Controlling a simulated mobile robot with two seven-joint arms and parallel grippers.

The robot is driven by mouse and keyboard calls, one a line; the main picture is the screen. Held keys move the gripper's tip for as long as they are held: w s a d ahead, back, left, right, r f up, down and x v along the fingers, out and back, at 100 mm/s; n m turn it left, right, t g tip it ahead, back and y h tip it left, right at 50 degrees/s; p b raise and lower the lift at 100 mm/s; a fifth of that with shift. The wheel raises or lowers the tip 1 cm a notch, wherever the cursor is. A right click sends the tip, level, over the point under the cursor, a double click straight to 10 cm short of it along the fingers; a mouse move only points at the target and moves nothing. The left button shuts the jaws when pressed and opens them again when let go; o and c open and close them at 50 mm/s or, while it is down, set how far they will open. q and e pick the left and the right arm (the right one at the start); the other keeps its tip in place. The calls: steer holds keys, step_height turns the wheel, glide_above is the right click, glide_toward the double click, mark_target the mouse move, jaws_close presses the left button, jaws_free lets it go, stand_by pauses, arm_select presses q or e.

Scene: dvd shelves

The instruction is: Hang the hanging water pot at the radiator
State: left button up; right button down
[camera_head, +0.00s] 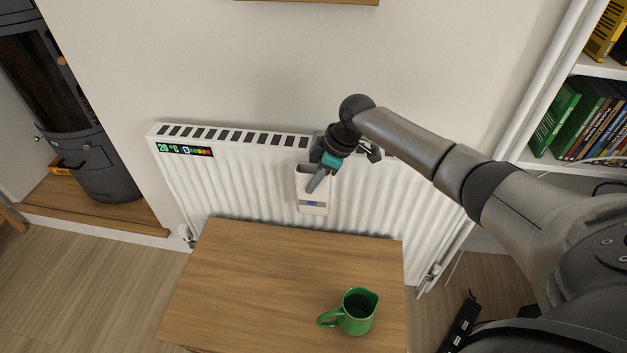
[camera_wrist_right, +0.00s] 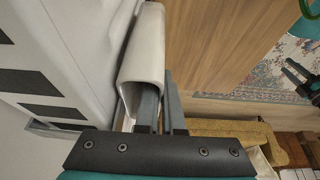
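The white hanging water pot (camera_head: 313,205) is upright against the front of the white radiator (camera_head: 245,185), near its top edge. It has a small blue label. In the right wrist view the pot (camera_wrist_right: 143,60) lies close beside the radiator. My right gripper (camera_head: 318,182) reaches down at the pot's open top. In the wrist view its fingers (camera_wrist_right: 161,105) are close together at the pot's rim, with the pot's wall apparently between them. The hook or back of the pot is hidden. My left gripper is absent from the head view; a dark pronged shape at the wrist view's right edge may be it.
A wooden table (camera_head: 270,285) stands in front of the radiator, with a green jug (camera_head: 357,312) on it. A dark stove (camera_head: 85,150) is at the left. A white bookshelf (camera_head: 560,165) and pipes are at the right. The table's left part is clear.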

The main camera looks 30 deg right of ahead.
steer(key=shift+f, duration=0.1)
stand_by(0.3)
steer(key=c, duration=1)
jaws_free()
steer(key=shift+o, duration=0.2)
steer(key=p+v, duration=0.2)
steer(key=v, duration=0.4)
steer(key=shift+d+p, duration=0.1)
steer(key=shift+p, duration=0.3)
arm_select(q)
steer(key=s+a+f+p, duration=0.3)
steer(key=s+a+f, duration=0.2)
steer(key=s, duration=0.4)
steer(key=shift+a+f+y, duration=0.3)
steer(key=shift+a, duration=0.6)
arm_select(e)
steer(key=v, duration=0.9)
arm_select(q)
steer(key=shift+s, duration=0.1)
arm_select(e)
steer(key=shift+s, duration=0.1)
